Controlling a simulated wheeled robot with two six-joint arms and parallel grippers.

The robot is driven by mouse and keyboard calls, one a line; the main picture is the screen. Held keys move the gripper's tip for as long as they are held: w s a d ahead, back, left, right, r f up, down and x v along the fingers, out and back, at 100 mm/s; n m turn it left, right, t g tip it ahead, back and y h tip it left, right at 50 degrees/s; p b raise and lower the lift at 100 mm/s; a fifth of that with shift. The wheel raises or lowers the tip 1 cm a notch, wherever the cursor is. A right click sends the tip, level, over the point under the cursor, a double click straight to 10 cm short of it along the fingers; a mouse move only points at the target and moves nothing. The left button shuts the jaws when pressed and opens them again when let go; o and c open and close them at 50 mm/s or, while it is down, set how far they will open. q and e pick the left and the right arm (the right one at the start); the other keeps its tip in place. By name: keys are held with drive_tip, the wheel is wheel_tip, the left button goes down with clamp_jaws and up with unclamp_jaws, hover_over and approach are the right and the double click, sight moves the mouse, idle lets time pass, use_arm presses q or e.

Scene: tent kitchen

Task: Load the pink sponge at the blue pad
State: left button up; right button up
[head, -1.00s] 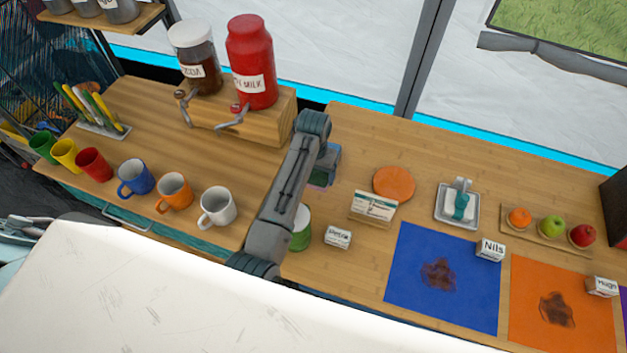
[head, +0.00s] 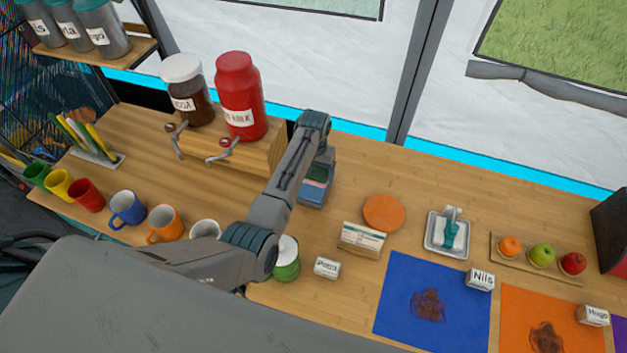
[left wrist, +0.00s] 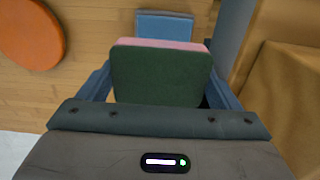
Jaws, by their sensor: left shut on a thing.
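The pink sponge (left wrist: 165,44) has a dark green face and a pink edge. My left gripper (left wrist: 160,82) is shut on it, with one finger at each side. In the head view the sponge (head: 318,173) shows small below the end of my left arm, partly hidden by my left gripper (head: 321,163). A small blue tray (left wrist: 165,25) lies just beyond the sponge; it also shows in the head view (head: 312,198). The blue pad (head: 398,290) lies flat at the lower right with a dark brown stain on it. My right gripper is out of view.
An orange disc (head: 384,212), a card holder (head: 362,238) and a Petra block (head: 327,268) stand between sponge and pad. Dispensers on a wooden stand (head: 268,155) are behind left. A Nils block (head: 481,279) touches the pad's corner area.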

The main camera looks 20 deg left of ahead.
sight(315, 177)
use_arm(q)
drive_tip(key=shift+w+a+r, duration=0.1)
drive_tip(key=shift+w, duration=0.8)
drive_tip(key=shift+s+a+f+b, duration=0.1)
drive_tip(key=shift+f+b, duration=0.15)
drive_tip(key=shift+b, duration=0.1)
wheel_tip(315, 177, down, 4)
drive_tip(key=b, duration=0.4)
drive_tip(key=shift+f, duration=0.15)
drive_tip(key=shift+f+b, duration=0.5)
drive_tip(key=shift+b, duration=0.2)
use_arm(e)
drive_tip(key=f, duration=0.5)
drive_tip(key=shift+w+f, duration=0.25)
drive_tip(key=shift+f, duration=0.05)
use_arm(q)
drive_tip(key=shift+f, duration=0.15)
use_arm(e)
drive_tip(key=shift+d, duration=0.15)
use_arm(q)
drive_tip(key=shift+f+b, duration=0.35)
drive_tip(key=shift+f, duration=0.25)
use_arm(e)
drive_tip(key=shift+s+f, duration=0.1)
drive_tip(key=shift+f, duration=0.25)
use_arm(q)
drive_tip(key=shift+s+p, duration=0.1)
drive_tip(key=shift+p, duration=0.2)
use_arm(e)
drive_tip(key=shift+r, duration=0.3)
